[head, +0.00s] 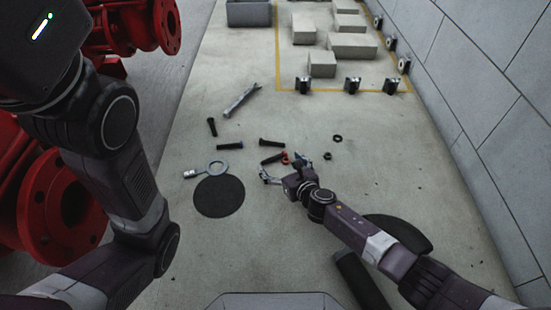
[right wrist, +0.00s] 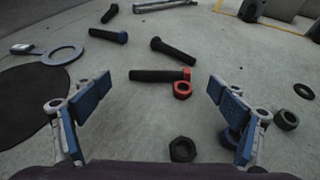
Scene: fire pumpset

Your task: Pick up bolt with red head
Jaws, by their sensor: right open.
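The bolt with the red head (right wrist: 158,76) lies on its side on the concrete floor, its black shank to the left and its red head to the right. In the head view the bolt (head: 271,159) lies just beyond my right gripper (head: 285,178). A red nut (right wrist: 182,90) lies close by the red head; I cannot tell whether they touch. In the right wrist view my right gripper (right wrist: 160,85) is open and empty, its fingers spread to either side of the bolt. My left arm shows at the left of the head view, but its fingers do not.
Other bolts (right wrist: 172,50) (right wrist: 108,35) lie behind and left. A black nut (right wrist: 182,149) and a grey nut (right wrist: 287,120) lie nearer. A ring with a tag (head: 217,168) lies by a black disc (head: 219,197). Red pump parts (head: 65,200) stand left; a wall (head: 480,100) runs right.

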